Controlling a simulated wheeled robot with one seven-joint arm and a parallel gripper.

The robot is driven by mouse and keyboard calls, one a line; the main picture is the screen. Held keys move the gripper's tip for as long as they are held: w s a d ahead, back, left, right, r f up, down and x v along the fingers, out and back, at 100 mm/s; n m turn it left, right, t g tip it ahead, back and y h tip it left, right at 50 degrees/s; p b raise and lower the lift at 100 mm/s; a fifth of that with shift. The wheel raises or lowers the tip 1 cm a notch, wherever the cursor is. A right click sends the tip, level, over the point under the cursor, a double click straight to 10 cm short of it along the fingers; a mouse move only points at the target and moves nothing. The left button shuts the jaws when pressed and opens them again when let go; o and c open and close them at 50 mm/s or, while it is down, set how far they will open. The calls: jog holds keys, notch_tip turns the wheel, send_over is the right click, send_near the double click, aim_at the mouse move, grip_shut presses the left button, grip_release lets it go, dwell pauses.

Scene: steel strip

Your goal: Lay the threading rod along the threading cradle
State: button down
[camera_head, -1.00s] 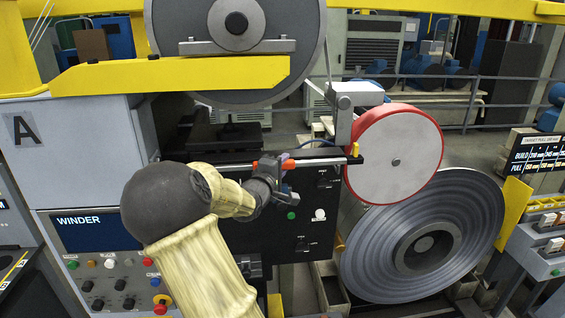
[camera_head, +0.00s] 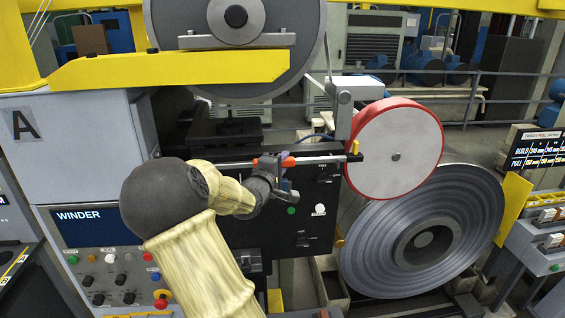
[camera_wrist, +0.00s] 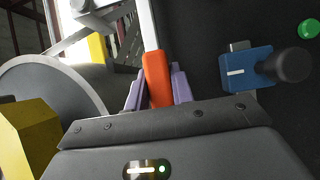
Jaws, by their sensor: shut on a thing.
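The threading rod is a thin silver bar (camera_head: 322,159) with an orange handle (camera_head: 288,161). My gripper (camera_head: 276,163) is shut on the orange handle, which shows between its purple fingers in the wrist view (camera_wrist: 158,85). The silver part (camera_wrist: 149,25) runs away from the fingers there. In the head view the rod lies nearly level, pointing right, along a dark bar with a yellow end piece (camera_head: 355,147) that looks like the threading cradle. I cannot tell whether the rod touches it.
A red-rimmed white roll (camera_head: 395,150) stands just right of the bar's end, above a large steel coil (camera_head: 425,240). The black panel below carries a green button (camera_head: 291,211). A blue block with a black knob (camera_wrist: 250,70) is right of the handle in the wrist view.

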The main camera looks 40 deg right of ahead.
jog(key=c, duration=1.1)
grip_release()
jog(key=shift+f, duration=0.1)
jog(key=shift+a, duration=0.1)
jog(key=b+v, duration=0.2)
jog(key=v, duration=1.5)
jog(key=shift+s, duration=0.2)
